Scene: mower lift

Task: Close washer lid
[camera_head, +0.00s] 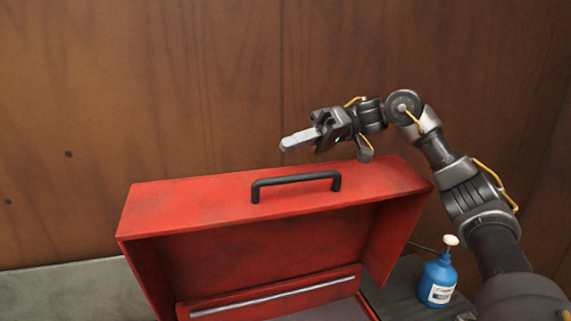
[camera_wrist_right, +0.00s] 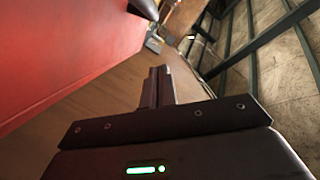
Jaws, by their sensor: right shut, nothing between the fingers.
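The washer is a red box whose red lid (camera_head: 225,197) stands raised and open, with a black handle (camera_head: 296,182) on its upper face. The open inside shows below the lid in the head view. My right gripper (camera_head: 284,145) is shut and empty, above and behind the lid's top edge, with its fingers pointing left. In the right wrist view the shut fingers (camera_wrist_right: 158,72) show at the centre, and a red surface (camera_wrist_right: 55,50) lies to their left, apart from them. My left gripper is not in view.
A blue bottle with a white cap (camera_head: 440,276) stands on a dark surface right of the washer. A brown wood wall (camera_head: 140,90) rises behind. A grey surface (camera_head: 70,292) lies at the lower left. Dark metal bars (camera_wrist_right: 260,40) show at the right wrist view's upper right.

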